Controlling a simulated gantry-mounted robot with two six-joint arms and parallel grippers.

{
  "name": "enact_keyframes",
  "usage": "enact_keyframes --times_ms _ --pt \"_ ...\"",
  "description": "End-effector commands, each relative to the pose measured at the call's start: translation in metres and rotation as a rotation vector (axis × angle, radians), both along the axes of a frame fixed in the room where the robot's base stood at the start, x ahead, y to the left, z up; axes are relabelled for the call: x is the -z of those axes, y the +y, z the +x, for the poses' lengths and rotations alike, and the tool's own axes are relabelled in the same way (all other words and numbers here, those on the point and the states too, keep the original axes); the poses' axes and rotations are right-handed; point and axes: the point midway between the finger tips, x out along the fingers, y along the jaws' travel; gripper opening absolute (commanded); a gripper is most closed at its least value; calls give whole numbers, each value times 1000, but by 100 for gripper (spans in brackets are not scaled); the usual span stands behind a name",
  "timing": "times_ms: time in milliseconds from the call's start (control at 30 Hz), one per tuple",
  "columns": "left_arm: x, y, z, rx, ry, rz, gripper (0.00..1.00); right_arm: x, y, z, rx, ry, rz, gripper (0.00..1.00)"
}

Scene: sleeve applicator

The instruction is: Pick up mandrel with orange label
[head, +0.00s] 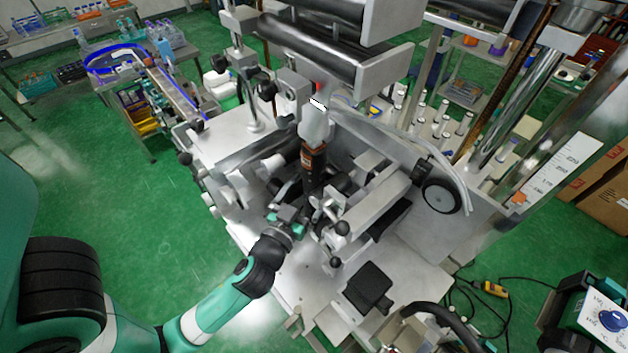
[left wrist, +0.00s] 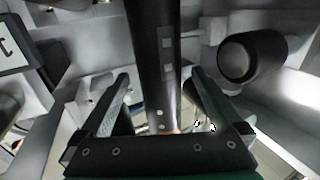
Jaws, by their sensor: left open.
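The mandrel with the orange label (head: 313,158) is a dark upright cylinder near the middle of the machine in the head view. A pale, bottle-like part sits directly above it. My left gripper (head: 301,198) is at its lower part, reaching in from the front left. In the left wrist view a dark cylinder (left wrist: 158,40), which looks like the mandrel, runs between the two spread fingers of my left gripper (left wrist: 158,82). Gaps show beside it, so the fingers look open around it. Only a trace of orange shows at its lower end there. My right gripper is not in view.
Metal blocks and a black-knobbed lever (head: 342,229) crowd the right side of the gripper. A large roller (head: 308,45) hangs above and behind. A black pad (head: 370,287) lies on the machine's front plate. The green floor (head: 110,215) is open at left.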

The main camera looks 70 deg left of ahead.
Motion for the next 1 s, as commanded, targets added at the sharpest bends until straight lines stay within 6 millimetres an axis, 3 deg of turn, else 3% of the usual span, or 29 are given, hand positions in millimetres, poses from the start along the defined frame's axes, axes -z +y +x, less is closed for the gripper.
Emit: enact_keyframes --times_ms 133,367,900,1000 --pt "-3 13 14 -1 0 0 100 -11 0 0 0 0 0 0" --pt "0 15 16 0 0 0 100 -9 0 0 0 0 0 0" --pt "0 14 16 0 0 0 3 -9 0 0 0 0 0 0" --pt "0 14 16 0 0 0 0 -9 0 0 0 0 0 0"
